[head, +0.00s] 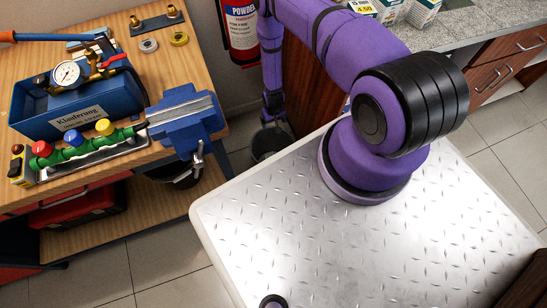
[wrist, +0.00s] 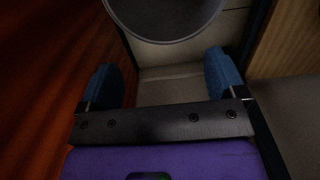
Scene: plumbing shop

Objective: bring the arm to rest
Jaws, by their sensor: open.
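My gripper (wrist: 162,86) is open in the wrist view, with its two blue fingertips apart and only floor and part of a round grey container between and beyond them. Nothing is held. In the head view my purple arm reaches up and over from the metal plate, then hangs down in the gap between the workbench and the wooden cabinet. The gripper end (head: 272,106) shows small and dark there, above a dark bucket (head: 268,144); its fingers are hard to make out in that view.
The workbench (head: 60,190) at left carries a blue vise (head: 185,122), a blue box (head: 75,108) with a gauge and a valve manifold (head: 85,142). A wooden cabinet (head: 310,65) closes the gap's right side.

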